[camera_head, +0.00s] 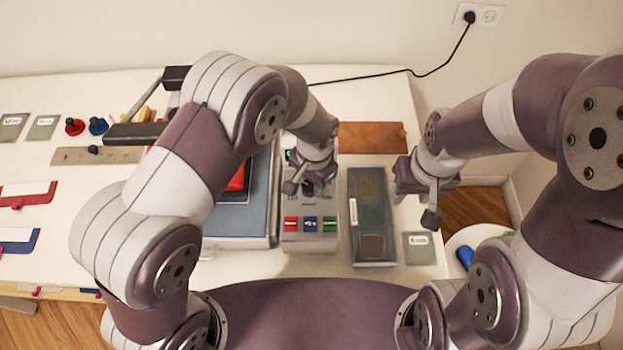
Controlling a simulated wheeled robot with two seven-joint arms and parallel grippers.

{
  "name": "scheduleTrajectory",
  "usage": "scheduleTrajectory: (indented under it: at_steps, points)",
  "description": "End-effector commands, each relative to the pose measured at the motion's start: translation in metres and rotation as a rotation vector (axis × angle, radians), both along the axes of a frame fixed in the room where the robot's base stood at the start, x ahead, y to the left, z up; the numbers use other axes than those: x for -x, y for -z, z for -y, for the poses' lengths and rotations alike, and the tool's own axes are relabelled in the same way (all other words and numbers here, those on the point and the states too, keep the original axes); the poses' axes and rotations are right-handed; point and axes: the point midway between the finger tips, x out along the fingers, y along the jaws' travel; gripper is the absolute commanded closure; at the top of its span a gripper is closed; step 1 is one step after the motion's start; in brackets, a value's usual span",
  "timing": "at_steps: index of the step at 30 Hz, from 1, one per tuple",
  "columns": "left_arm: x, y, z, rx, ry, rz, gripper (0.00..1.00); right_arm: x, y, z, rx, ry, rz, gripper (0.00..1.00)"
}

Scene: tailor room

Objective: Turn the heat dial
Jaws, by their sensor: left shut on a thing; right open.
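A grey control box (310,242) stands on the white table, with red, blue and green buttons along its front part. My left gripper (306,190) points down over the upper part of this box and is shut on the heat dial, which is mostly hidden under its fingers. My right gripper (420,206) is open and empty at the table's right edge, apart from the box.
A heat press with a red pad (237,180) is left of the box, partly behind my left arm. A dark blue-grey tray (372,252) is right of it. A brown board (370,138) lies behind. A round white stool (462,240) is at right.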

Motion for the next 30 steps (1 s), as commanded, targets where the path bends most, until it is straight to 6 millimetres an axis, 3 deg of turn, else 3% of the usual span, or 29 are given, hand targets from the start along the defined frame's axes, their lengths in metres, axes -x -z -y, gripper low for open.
scheduleTrajectory:
  at_steps: [11, 12, 14, 23, 26, 30]
  points:
    - [-0.002, -0.002, 0.001, 0.003, 0.003, 0.006, 0.91, 0.000, 0.000, 0.000, 0.000, 0.000, 0.000, 0.57]
    - [-0.002, -0.002, 0.001, 0.003, 0.003, 0.006, 0.50, 0.000, 0.000, 0.000, 0.000, 0.000, 0.000, 0.57]
    - [-0.002, -0.002, 0.001, 0.004, 0.003, 0.006, 0.35, 0.000, -0.001, 0.000, 0.000, 0.000, 0.000, 0.57]
    - [-0.001, -0.003, 0.001, 0.002, 0.002, 0.004, 0.35, 0.000, 0.001, 0.000, 0.000, 0.000, 0.000, 0.57]
    - [-0.001, -0.014, 0.002, 0.004, 0.002, 0.006, 0.35, 0.000, 0.006, 0.000, 0.000, 0.000, 0.000, 0.57]
    - [0.000, -0.050, 0.003, 0.006, 0.003, 0.009, 0.35, 0.000, 0.016, 0.000, 0.000, 0.000, 0.000, 0.57]
